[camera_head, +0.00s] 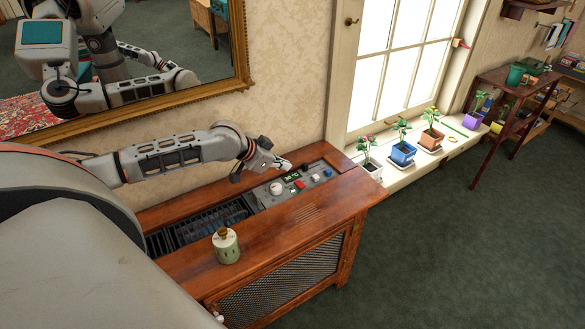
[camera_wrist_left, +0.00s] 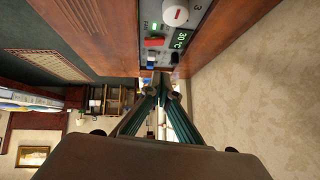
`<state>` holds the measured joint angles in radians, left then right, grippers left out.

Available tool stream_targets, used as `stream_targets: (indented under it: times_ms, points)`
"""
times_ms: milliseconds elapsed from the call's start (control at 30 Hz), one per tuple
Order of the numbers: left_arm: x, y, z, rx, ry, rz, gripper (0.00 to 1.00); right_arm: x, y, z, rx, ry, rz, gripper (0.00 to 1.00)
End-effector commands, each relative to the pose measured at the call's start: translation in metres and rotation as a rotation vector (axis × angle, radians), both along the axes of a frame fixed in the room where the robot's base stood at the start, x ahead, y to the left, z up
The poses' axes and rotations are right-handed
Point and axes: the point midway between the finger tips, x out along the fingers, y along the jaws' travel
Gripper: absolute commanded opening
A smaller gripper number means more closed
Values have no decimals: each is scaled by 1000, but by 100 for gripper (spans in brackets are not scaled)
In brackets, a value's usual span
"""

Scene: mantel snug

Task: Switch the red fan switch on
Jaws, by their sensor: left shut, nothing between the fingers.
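The red switch (camera_head: 299,184) sits on the grey control panel (camera_head: 265,199) set into the top of the wooden cabinet. It also shows in the left wrist view (camera_wrist_left: 154,42), beside a small lit green patch (camera_wrist_left: 155,26). Whether the switch is on or off is too small to tell. My left gripper (camera_head: 284,164) is shut and empty, above the panel's back edge, a little behind the red switch. In the left wrist view its fingertips (camera_wrist_left: 163,84) meet below the switch in the picture and appear apart from it. My right gripper is not in view.
Potted plants line the windowsill to the right. A gilt-framed mirror hangs behind.

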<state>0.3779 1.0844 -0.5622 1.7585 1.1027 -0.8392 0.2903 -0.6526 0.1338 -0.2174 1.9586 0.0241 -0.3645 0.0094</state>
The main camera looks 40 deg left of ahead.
Motion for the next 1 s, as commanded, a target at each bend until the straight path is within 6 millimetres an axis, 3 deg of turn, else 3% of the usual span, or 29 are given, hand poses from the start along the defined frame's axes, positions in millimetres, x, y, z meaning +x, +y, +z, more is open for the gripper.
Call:
stream_targets:
  times_ms: [100, 300, 1000]
  points:
    - [-13, 8, 15, 3, 1, -1, 0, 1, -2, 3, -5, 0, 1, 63]
    - [-23, 14, 26, 0, 0, 0, 0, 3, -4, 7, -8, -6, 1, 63]
    - [-25, 14, 28, -1, 1, 0, 0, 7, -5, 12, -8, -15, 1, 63]
